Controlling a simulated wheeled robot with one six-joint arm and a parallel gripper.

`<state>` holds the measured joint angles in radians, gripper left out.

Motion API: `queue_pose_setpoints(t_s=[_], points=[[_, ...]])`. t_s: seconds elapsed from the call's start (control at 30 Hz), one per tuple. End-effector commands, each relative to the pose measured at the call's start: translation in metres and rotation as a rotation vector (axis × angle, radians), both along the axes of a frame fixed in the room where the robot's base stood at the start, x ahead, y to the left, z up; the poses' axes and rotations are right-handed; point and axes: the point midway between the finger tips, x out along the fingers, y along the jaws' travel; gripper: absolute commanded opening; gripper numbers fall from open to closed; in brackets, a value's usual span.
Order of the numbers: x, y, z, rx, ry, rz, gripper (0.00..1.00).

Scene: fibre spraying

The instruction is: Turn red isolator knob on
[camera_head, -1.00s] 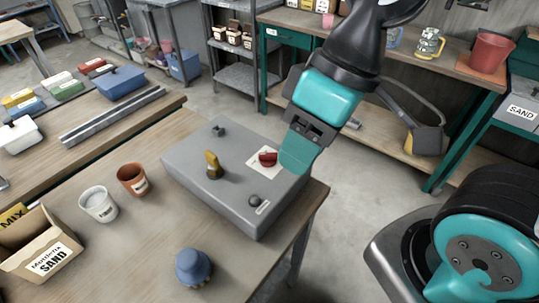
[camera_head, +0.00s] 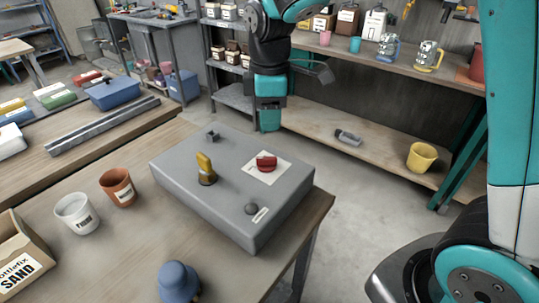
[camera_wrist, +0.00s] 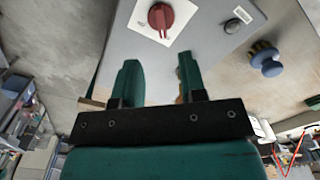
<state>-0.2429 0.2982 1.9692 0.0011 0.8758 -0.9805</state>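The red isolator knob (camera_head: 266,161) sits on a white plate on top of a grey control box (camera_head: 228,205) at the table's right end. It also shows in the wrist view (camera_wrist: 161,17), beyond the fingertips near the top edge. My gripper (camera_head: 269,125) hangs behind the box in the head view, apart from the knob. In the wrist view my two gripper fingers (camera_wrist: 158,72) are spread with nothing between them.
The box also carries a yellow-handled lever (camera_head: 205,168), a dark knob (camera_head: 251,208) and a small grey toggle. A blue knob (camera_head: 178,282) stands at the table's front. Two pots and a sand carton stand to the left. A workbench lies behind.

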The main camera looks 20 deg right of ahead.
Motion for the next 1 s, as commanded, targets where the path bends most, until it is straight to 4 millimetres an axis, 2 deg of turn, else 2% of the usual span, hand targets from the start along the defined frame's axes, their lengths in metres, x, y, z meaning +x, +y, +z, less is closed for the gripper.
queue_pose_setpoints(t_s=[0.1,0.3,0.5,0.7,0.93,1.0], points=[[-0.001,0.000,-0.029,-0.001,0.006,0.000,0.38],[-0.001,0.000,-0.071,-0.001,0.004,0.000,0.38],[-0.001,0.000,-0.099,0.001,0.002,-0.001,0.38],[0.000,0.000,-0.109,0.001,-0.001,-0.001,0.38],[0.000,0.000,-0.109,0.002,-0.002,-0.001,0.38],[0.000,0.000,-0.109,0.002,-0.002,-0.001,0.22]])
